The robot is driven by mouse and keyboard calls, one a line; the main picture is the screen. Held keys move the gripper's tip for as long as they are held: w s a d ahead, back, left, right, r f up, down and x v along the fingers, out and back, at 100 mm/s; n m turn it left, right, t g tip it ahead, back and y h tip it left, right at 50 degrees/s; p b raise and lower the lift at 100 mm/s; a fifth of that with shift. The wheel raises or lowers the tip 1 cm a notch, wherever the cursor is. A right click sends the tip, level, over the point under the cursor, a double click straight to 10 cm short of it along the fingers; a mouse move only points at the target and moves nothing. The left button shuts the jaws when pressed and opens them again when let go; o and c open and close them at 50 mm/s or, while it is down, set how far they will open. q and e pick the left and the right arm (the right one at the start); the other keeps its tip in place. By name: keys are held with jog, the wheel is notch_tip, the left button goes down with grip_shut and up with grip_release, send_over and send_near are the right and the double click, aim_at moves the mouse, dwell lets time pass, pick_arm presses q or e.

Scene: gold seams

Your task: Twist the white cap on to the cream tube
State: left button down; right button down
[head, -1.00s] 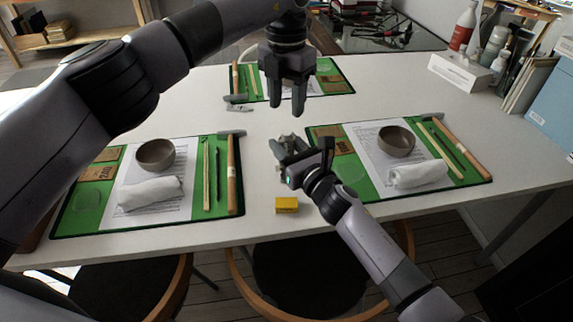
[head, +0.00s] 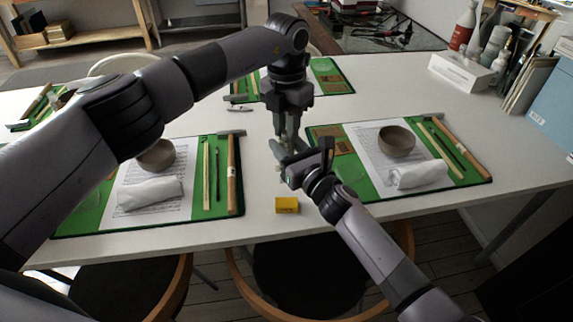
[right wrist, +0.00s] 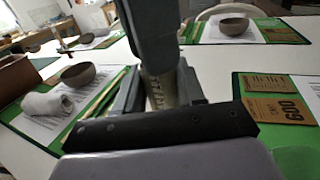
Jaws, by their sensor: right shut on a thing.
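My right gripper (head: 282,156) is over the table between the two front mats, shut on a narrow cream thing, which looks like the cream tube (right wrist: 160,91), in the right wrist view. The tube's upper part is hidden behind a grey finger of my left gripper. My left gripper (head: 287,140) points straight down with its fingertips right at my right gripper. Whether its fingers are closed on anything does not show. I cannot make out the white cap; the left fingers may hide it.
A yellow box (head: 287,205) stands near the table's front edge. Green mats with bowls (head: 396,142), rolled white cloths (head: 417,174) and tools lie on both sides. A white box (head: 460,72) and bottles stand at the back right. Bare white table surrounds the grippers.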

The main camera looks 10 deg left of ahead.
dwell(0.3)
pick_arm(q)
jog(key=c, duration=0.9)
grip_release()
jog(key=shift+r, duration=0.1)
notch_tip(320, 180, up, 12)
jog(key=shift+f, duration=0.1)
pick_arm(e)
jog(key=c, duration=0.6)
grip_release()
jog(key=shift+s+d, duration=0.3)
pick_arm(q)
jog(key=shift+r+p, duration=1.05)
pick_arm(e)
jog(key=v, duration=0.6)
